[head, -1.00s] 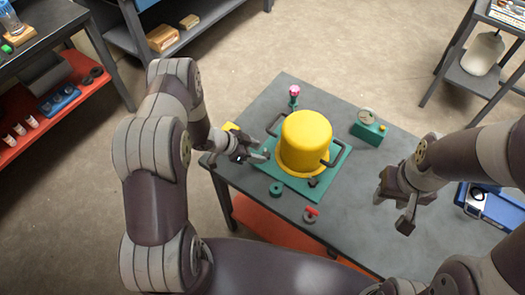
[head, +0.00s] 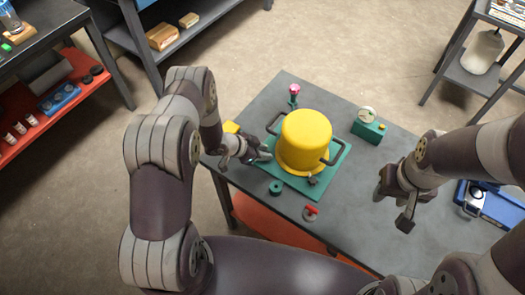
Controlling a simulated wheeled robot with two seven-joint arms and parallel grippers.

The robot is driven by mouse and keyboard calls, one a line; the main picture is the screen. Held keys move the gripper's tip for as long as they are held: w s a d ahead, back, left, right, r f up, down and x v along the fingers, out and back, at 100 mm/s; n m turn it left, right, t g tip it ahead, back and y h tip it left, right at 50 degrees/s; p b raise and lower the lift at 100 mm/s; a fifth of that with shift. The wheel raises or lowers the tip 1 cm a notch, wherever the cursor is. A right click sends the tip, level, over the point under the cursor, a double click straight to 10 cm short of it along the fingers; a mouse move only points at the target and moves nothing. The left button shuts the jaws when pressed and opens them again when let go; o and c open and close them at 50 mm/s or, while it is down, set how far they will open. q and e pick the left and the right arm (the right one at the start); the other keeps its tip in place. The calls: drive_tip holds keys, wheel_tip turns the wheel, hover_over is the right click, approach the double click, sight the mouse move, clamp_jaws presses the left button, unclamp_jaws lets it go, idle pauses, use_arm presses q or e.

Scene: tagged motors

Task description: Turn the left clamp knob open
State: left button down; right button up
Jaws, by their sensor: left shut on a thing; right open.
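A yellow motor (head: 305,140) with black side handles sits on a green base plate (head: 338,166) on the grey table. My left gripper (head: 262,155) is at the left edge of the plate, beside the motor. It is shut on the left clamp knob, which is mostly hidden behind the fingers. Another dark clamp knob (head: 312,180) shows at the front right of the motor. My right gripper (head: 392,207) is open and empty above the right part of the table, apart from the motor.
A pink-topped stand (head: 294,93) is behind the motor, and a green box with a dial (head: 367,127) is to its right. A green ring (head: 275,188) and a red-handled part (head: 311,212) lie in front. A blue case (head: 487,205) is at far right.

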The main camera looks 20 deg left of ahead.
use_arm(q)
drive_tip(key=shift+n, duration=0.3)
drive_tip(key=c, duration=0.8)
unclamp_jaws()
drive_tip(key=shift+c, duration=0.2)
drive_tip(key=b+v, duration=0.1)
drive_tip(key=v, duration=1.1)
drive_tip(key=shift+s+r, duration=0.25)
drive_tip(key=shift+s, duration=0.1)
drive_tip(key=shift+a, duration=0.1)
